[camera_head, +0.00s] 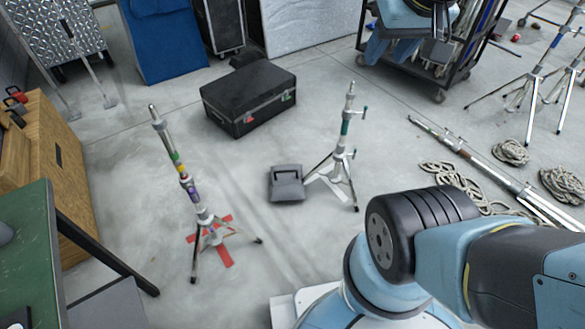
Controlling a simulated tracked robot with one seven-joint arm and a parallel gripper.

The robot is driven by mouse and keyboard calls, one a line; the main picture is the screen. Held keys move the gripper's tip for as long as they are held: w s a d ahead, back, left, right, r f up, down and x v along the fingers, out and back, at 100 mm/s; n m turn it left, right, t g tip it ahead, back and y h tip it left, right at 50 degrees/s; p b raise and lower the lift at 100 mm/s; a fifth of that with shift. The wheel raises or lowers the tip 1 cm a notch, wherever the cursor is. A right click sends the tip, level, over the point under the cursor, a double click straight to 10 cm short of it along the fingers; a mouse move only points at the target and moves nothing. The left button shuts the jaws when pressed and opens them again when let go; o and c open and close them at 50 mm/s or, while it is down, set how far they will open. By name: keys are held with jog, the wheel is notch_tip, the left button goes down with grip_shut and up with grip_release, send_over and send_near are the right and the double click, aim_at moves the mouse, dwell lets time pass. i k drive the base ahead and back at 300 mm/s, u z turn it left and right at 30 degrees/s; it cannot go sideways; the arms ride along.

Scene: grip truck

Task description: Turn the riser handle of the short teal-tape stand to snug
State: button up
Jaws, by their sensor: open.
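The short stand with teal tape (345,128) stands upright on spread legs near the middle of the floor. It is a silver tube with a teal band below its top. A small handle (364,113) sticks out to the right of the upper tube; its exact turn is too small to tell. A lower fitting (352,154) sits near the leg joint. Light blue and black parts of my arm cross the lower right, and a similar part shows at the top edge. Nothing of my arm touches the stand.
A dark sandbag (286,183) lies left of the stand's legs. A black case (249,97) is behind it. Another stand (190,190) with coloured bands is on a red floor cross at left. Ropes (455,180) and a long pole (480,163) lie right. A loaded cart (440,75) stands behind.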

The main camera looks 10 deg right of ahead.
aim_at(366, 107)
jog(key=u, duration=0.85)
jog(key=i, duration=0.15)
jog(key=z, duration=3.35)
jog(key=i, duration=2.25)
jog(key=u, duration=1.35)
